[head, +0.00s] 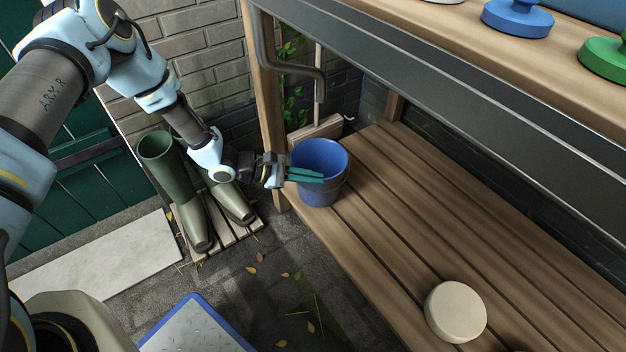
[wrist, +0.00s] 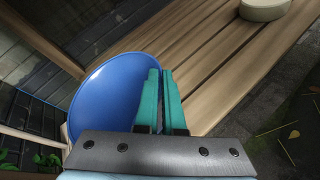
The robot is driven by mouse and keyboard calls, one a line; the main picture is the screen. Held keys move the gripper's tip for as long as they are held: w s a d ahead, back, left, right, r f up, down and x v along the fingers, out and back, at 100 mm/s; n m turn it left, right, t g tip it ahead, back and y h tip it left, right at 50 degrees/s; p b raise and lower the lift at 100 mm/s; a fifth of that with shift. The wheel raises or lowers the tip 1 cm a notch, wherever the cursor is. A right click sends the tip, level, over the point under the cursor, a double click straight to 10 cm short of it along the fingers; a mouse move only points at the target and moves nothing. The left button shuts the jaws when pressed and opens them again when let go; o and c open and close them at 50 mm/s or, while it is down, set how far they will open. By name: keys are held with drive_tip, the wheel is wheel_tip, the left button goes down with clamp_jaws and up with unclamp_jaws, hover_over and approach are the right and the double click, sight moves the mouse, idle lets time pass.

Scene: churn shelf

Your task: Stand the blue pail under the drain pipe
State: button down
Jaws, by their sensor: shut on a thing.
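The blue pail (head: 322,190) is upright at the left end of the slatted lower shelf, with its open mouth facing up. My gripper (head: 322,177) reaches in from the left, and its teal fingers are shut on the pail's rim wall. The wrist view shows the fingers (wrist: 161,98) close together at the right side of the pail (wrist: 108,95). The grey drain pipe (head: 319,88) bends down beside the left shelf post, and its lower end is above and behind the pail. Whether the pail's base touches the slats is unclear.
A cream round object (head: 456,311) sits on the lower shelf (head: 440,225), whose middle is clear. Green boots (head: 171,185) stand left of the shelf. A wooden post (head: 264,100) is close to my arm. Blue and green lidded objects are on the upper shelf.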

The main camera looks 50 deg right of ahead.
drive_tip(key=shift+f, duration=0.3)
drive_tip(key=c, duration=1.5)
unclamp_jaws()
drive_tip(key=shift+f, duration=0.1)
drive_tip(key=o, duration=0.5)
drive_tip(key=p+v, duration=0.1)
drive_tip(key=v, duration=1.1)
drive_tip(key=shift+p, duration=0.3)
drive_tip(key=shift+r, duration=0.25)
